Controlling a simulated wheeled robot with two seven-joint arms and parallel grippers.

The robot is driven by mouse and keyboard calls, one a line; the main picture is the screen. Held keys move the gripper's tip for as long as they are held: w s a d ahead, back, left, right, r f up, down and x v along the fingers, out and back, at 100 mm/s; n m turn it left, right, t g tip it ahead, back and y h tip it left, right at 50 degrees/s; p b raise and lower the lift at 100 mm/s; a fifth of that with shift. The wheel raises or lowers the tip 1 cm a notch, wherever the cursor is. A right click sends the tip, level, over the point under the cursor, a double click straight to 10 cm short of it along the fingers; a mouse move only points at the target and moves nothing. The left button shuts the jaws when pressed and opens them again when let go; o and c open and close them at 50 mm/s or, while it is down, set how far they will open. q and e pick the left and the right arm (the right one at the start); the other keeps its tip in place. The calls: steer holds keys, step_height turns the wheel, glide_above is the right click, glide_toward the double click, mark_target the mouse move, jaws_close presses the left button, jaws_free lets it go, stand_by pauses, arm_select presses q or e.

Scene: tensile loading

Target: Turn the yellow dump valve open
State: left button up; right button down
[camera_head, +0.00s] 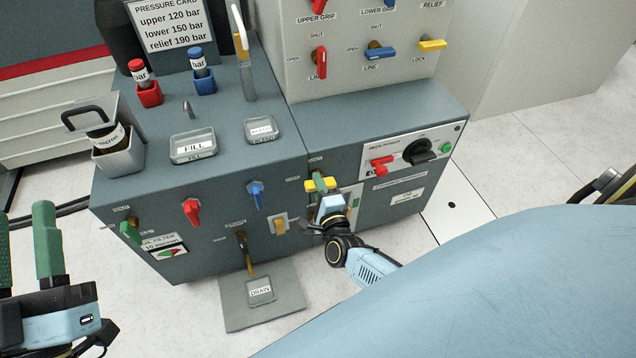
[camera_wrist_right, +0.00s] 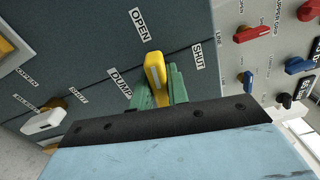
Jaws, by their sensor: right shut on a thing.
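The yellow dump valve handle (camera_head: 328,184) is on the front of the blue-grey cabinet, right of the blue lever. In the right wrist view the yellow handle (camera_wrist_right: 155,72) stands between the green fingers of my right gripper (camera_wrist_right: 161,88), which is shut on it. The printed words DUMP, OPEN and SHUT surround it; I cannot tell exactly which word it points to. The right gripper (camera_head: 320,183) hides part of the valve in the head view. My left gripper (camera_head: 22,228) is open and empty at the lower left, far from the valve.
A red lever (camera_head: 191,210) and blue lever (camera_head: 256,194) sit left of the valve. A red switch (camera_head: 381,166) and black rotary knob (camera_head: 420,151) are to its right. A drain tray (camera_head: 262,291) lies on the floor below.

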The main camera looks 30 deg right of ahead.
steer(key=shift+f+n, duration=0.1)
steer(key=shift+n, duration=0.5)
arm_select(q)
steer(key=shift+w+f+g+y, duration=0.3)
steer(key=shift+f+g, duration=0.1)
steer(key=shift+f, duration=0.3)
arm_select(e)
steer(key=shift+n, duration=0.5)
arm_select(q)
steer(key=shift+f, duration=0.1)
arm_select(e)
steer(key=c, duration=1.4)
jaws_free()
steer(key=shift+o, duration=0.2)
steer(key=shift+s, duration=0.1)
